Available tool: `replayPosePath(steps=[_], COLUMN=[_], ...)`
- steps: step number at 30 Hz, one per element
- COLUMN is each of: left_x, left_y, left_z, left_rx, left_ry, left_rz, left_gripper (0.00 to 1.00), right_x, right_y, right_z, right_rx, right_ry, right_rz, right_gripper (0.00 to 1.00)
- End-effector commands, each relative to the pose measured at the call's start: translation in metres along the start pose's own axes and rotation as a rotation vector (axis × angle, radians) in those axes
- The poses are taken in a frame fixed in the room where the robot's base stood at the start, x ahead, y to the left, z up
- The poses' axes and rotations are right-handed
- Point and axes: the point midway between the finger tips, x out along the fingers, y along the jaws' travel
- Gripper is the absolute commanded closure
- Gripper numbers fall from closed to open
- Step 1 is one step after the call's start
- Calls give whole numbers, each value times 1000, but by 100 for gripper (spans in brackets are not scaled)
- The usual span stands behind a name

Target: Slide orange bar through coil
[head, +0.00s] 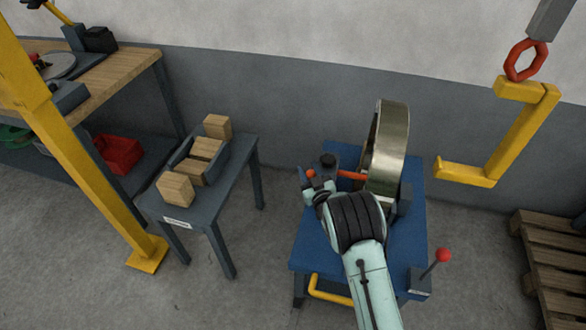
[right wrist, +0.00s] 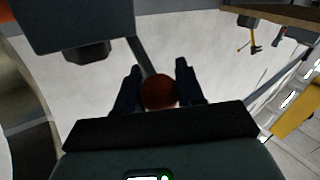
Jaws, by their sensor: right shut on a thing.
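The coil (head: 392,145) is a wide metallic ring standing upright on a blue stand (head: 400,250). An orange bar (head: 350,175) lies roughly level at its left side, its right end meeting the coil's lower left face. I cannot tell how far it enters the opening. My right gripper (head: 309,182) is left of the coil and is shut on the bar's left end. In the right wrist view the bar's round reddish end (right wrist: 158,92) sits between the two dark fingers. My left gripper is not in view.
A small grey table (head: 245,160) with wooden blocks stands left of the blue stand. A yellow C-shaped hook (head: 512,135) hangs at the right. A lever with a red knob (head: 443,255) rises at the stand's front right corner. A pallet (head: 555,260) lies at far right.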

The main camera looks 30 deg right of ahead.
Motion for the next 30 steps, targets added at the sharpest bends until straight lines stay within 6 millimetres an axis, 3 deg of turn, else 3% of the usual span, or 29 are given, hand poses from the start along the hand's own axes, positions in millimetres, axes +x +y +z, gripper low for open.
replayPosePath(steps=[6, 17, 18, 19, 30], left_x=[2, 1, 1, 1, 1], left_y=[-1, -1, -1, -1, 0], left_z=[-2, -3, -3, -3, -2], left_rx=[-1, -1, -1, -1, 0], left_ry=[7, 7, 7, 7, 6], left_rz=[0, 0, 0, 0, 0], left_gripper=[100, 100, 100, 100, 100], right_x=[-9, -11, -11, -11, -13], right_y=[14, 18, 18, 18, 16], right_z=[3, 4, 4, 4, 3], right_rx=[0, -2, -2, -2, 0], right_ry=[-2, -4, -4, -4, -2], right_rz=[2, 6, 7, 6, 2], right_gripper=[100, 100, 49, 40, 38])
